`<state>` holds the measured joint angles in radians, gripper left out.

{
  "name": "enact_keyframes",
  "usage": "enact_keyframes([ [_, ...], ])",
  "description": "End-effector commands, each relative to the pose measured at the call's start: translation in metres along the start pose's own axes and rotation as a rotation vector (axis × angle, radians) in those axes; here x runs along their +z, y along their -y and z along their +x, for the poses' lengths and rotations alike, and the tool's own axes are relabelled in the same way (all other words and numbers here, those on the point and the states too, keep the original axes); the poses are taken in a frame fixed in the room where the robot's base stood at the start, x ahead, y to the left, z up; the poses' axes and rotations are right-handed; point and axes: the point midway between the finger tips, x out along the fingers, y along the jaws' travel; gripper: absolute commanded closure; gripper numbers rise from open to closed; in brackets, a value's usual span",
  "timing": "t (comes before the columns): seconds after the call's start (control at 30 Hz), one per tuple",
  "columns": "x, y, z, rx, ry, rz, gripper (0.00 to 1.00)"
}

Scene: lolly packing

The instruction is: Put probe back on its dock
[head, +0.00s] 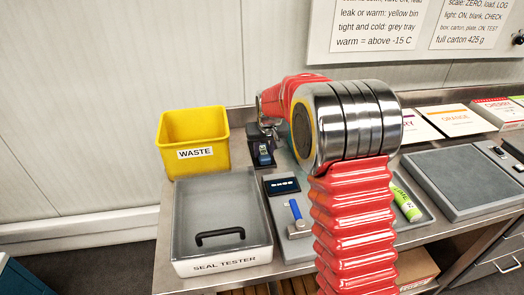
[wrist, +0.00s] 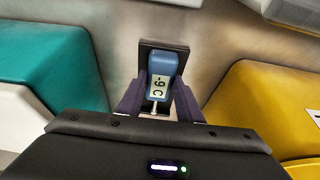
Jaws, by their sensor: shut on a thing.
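The probe (wrist: 162,72) is a small blue body with a white display reading "-9 C" and a thin metal tip. My gripper (wrist: 158,88) is shut on it, with a dark finger on each side. The dark dock (wrist: 165,46) shows right behind the probe in the wrist view. In the head view the probe (head: 264,154) is at the dark dock (head: 258,141), beside the yellow bin. My arm hides most of the gripper there. I cannot tell whether the probe is fully seated or only held against the dock.
The yellow WASTE bin (head: 194,143) stands left of the dock. The lidded SEAL TESTER (head: 222,218) is in front. A panel with a blue-handled valve (head: 296,214) and a tray with a green tube (head: 405,204) lie nearer my arm. A grey scale (head: 466,178) is at right.

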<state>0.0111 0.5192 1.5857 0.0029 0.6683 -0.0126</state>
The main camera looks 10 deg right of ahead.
Motion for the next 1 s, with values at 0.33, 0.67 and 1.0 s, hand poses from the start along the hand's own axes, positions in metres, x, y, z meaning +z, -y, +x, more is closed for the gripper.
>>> enact_keyframes([
  [0.33, 0.0003, 0.0003, 0.0015, 0.000, -0.001, 0.000, 0.93],
  [0.67, 0.0007, 0.0006, 0.0027, 0.000, -0.001, -0.001, 0.93],
  [1.0, 0.0007, 0.0007, 0.0027, 0.000, -0.001, -0.001, 0.57],
])
